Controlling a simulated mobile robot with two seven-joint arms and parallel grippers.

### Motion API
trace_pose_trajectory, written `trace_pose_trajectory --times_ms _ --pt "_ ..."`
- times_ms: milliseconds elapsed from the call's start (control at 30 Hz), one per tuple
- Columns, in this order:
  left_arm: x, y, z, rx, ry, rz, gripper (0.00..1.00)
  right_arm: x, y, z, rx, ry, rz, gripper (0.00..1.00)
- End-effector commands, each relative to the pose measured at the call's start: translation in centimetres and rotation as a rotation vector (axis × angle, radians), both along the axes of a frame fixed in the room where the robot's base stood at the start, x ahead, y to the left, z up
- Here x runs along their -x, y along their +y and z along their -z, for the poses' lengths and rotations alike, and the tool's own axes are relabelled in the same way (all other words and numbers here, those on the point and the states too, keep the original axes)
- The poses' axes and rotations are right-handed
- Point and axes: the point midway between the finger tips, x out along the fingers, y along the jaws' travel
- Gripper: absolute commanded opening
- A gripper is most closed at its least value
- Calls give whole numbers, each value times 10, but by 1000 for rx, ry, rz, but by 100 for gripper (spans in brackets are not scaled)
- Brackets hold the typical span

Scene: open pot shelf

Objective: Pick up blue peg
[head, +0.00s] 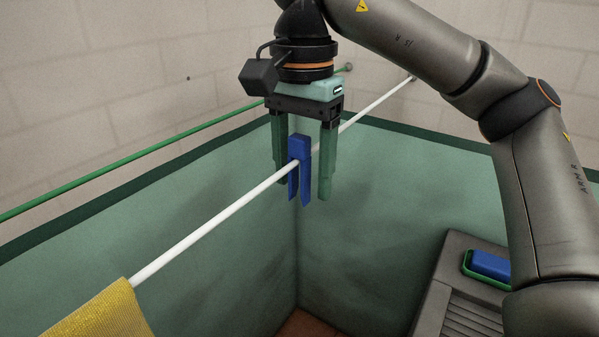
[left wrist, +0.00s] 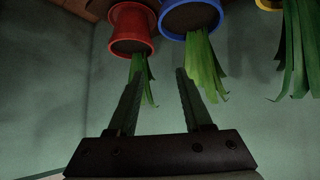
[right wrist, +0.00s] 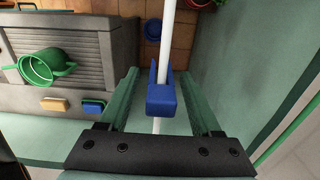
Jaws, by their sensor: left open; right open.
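The blue peg (head: 299,168) straddles the white rod (head: 220,222), its two legs hanging down on either side. My right gripper (head: 304,190) points down over it and is open, with one green finger on each side of the peg. In the right wrist view the peg (right wrist: 162,98) sits between the open fingers (right wrist: 160,90), with a visible gap to each finger. My left gripper (left wrist: 158,75) shows only in its own wrist view; it is open with nothing between its fingers.
A yellow cloth (head: 100,312) hangs on the rod at lower left. A green rod (head: 180,142) runs along the wall behind. A grey ribbed unit (head: 460,300) stands at lower right. Red (left wrist: 131,30) and blue (left wrist: 190,16) plant pots show beyond my left fingers.

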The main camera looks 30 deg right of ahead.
Motion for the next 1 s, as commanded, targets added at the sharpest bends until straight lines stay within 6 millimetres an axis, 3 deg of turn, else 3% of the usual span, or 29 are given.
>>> trace_pose_trajectory --times_ms 100,333,900,1000 --pt "-1 0 4 0 -2 0 50 0 0 9 -1 -1 0 65" --pt "-1 0 3 0 -2 0 50 0 0 8 0 -1 1 64" --pt "-1 0 3 0 -2 0 50 0 0 8 0 -1 0 0" --pt "-1 0 3 0 -2 0 50 0 0 8 0 -1 0 0"
